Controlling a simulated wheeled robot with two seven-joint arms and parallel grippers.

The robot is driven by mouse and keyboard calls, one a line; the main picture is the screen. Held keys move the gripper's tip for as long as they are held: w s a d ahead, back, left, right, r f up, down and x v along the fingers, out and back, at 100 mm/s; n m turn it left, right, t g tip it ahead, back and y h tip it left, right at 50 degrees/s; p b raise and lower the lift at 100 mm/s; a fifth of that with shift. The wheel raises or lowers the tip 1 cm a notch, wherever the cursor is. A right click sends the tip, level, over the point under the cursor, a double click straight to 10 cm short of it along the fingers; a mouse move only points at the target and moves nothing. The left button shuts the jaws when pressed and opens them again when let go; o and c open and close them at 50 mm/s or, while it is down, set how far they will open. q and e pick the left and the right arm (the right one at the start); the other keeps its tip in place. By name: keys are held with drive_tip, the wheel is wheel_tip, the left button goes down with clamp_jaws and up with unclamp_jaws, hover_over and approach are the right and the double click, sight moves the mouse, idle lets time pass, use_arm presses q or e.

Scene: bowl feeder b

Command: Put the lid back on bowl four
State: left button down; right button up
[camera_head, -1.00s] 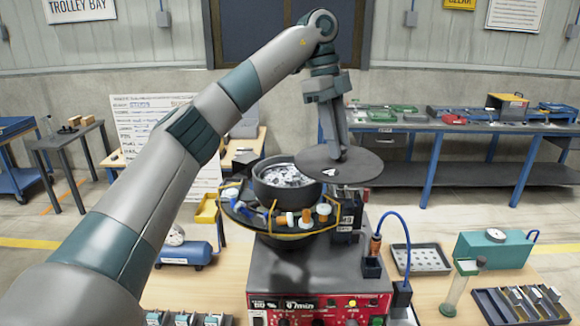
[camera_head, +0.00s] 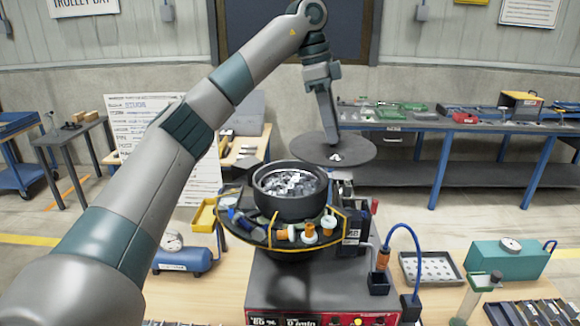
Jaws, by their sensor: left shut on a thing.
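My left gripper (camera_head: 333,150) is shut on a flat, round, dark grey lid (camera_head: 358,151). It holds the lid nearly level, above and to the right of the bowl. The bowl (camera_head: 290,204) is dark, round and open, and holds shiny metal parts. It sits at the centre of a feeder with a yellow-edged outer track (camera_head: 262,238). In the picture the lid's left edge is just beyond the bowl's far rim, and the bowl is uncovered. I cannot read a number on the bowl. My right gripper is not in view.
A red control panel (camera_head: 325,319) is at the feeder's front. A blue cable (camera_head: 412,250) rises to its right. A perforated tray (camera_head: 430,267) and a teal box (camera_head: 505,259) stand on the table to the right. A blue air tank (camera_head: 183,260) stands left.

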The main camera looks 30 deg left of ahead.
use_arm(q)
drive_tip(key=s+a+f+p, duration=0.1)
drive_tip(key=a+f+p, duration=0.4)
drive_tip(key=a, duration=0.5)
drive_tip(key=shift+s+a+f, duration=0.2)
drive_tip(key=shift+a+f, duration=0.15)
drive_tip(key=shift+f, duration=0.3)
wheel_tip(320, 180, down, 4)
drive_tip(key=p, duration=0.3)
